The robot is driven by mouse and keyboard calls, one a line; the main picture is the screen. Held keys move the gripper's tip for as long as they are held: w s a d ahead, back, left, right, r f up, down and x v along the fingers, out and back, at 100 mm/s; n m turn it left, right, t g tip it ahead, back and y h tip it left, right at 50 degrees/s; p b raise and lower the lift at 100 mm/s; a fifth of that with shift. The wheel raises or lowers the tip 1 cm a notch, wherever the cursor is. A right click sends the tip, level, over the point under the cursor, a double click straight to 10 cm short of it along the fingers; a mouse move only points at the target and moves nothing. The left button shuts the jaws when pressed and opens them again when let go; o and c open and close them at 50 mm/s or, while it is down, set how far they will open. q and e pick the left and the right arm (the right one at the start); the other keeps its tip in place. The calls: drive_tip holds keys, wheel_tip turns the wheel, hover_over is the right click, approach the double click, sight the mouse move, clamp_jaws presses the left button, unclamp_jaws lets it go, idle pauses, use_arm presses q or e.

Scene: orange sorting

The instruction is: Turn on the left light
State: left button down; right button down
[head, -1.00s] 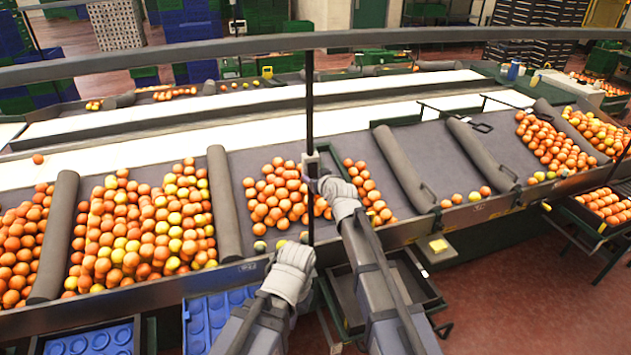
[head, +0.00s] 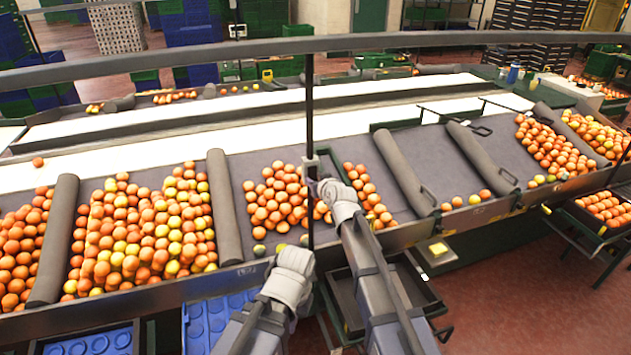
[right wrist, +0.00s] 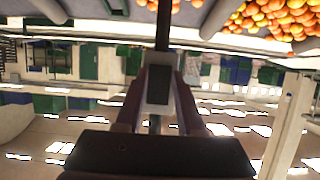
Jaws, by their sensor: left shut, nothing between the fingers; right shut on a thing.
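A thin dark vertical pole (head: 309,105) hangs down from the curved rail in the middle of the head view. A small grey switch box (head: 310,165) sits on it; the box also shows in the right wrist view (right wrist: 158,85). My right gripper (head: 322,184) is shut on the switch box, with a finger on each side of it in the right wrist view. My left gripper (head: 302,249) is shut and empty, lower down beside the pole's lower end. I cannot make out a lamp in these views.
A sorting table with piles of oranges (head: 275,200) lies behind the grippers, split by grey padded dividers (head: 224,205). A curved dark rail (head: 420,42) crosses above. A dark tray (head: 415,285) and blue trays (head: 208,312) stand below the table's front edge.

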drive_tip(key=shift+w+f+t+y+b, duration=0.15)
drive_tip(key=shift+t+b, duration=0.55)
drive_tip(key=shift+b, duration=0.9)
drive_tip(key=shift+s+f+t+y+b, duration=0.1)
drive_tip(key=shift+f+t+y+b, duration=0.15)
drive_tip(key=shift+t+b, duration=0.9)
drive_tip(key=shift+g+b, duration=0.35)
drive_tip(key=shift+b, duration=0.05)
drive_tip(key=c, duration=0.5)
unclamp_jaws()
